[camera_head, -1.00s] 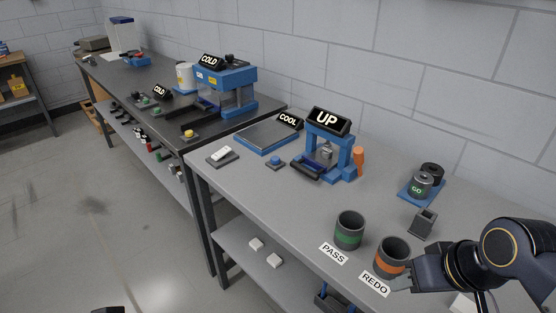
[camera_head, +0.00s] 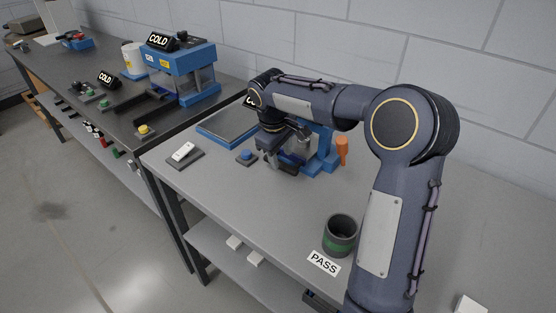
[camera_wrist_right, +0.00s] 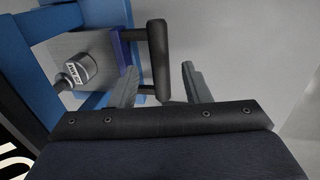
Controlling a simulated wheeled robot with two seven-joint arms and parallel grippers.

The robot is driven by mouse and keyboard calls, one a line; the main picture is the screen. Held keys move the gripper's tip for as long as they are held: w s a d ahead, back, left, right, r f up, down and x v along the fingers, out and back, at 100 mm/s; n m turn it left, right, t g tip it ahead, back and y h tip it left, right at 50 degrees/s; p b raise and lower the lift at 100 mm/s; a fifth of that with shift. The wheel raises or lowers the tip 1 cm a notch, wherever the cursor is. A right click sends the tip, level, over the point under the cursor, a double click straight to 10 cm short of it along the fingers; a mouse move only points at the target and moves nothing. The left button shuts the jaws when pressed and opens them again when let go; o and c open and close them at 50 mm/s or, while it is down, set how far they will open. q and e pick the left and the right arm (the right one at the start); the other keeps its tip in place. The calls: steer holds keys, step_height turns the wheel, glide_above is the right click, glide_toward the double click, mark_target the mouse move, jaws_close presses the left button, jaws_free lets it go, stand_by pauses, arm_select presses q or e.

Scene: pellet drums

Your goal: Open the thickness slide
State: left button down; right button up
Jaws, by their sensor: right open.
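The thickness slide is on the blue-framed device (camera_head: 323,152) on the near bench, partly hidden behind my right arm. In the right wrist view its dark bar handle (camera_wrist_right: 158,50) stands out from a grey plate, joined by dark rods. A small grey cylinder with a white label (camera_wrist_right: 80,66) rests on the plate. My right gripper (camera_wrist_right: 160,68) is open, with one finger on each side of the handle's end. No grip on the handle shows. In the head view the right gripper (camera_head: 277,160) is at the front of the device. My left gripper is not in view.
A blue button (camera_head: 246,155) and a white-topped switch (camera_head: 183,152) lie left of the device. An orange-handled tool (camera_head: 342,150) stands to its right. The PASS cup (camera_head: 340,234) is near the front edge. Bench surface between cup and device is clear.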

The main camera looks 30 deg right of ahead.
mark_target(282, 163)
steer(key=shift+w+d+f, duration=0.1)
steer(key=shift+d+f, duration=0.05)
steer(key=shift+f, duration=0.6)
steer(key=shift+d+f, duration=0.15)
steer(key=shift+f, duration=0.6)
jaws_close()
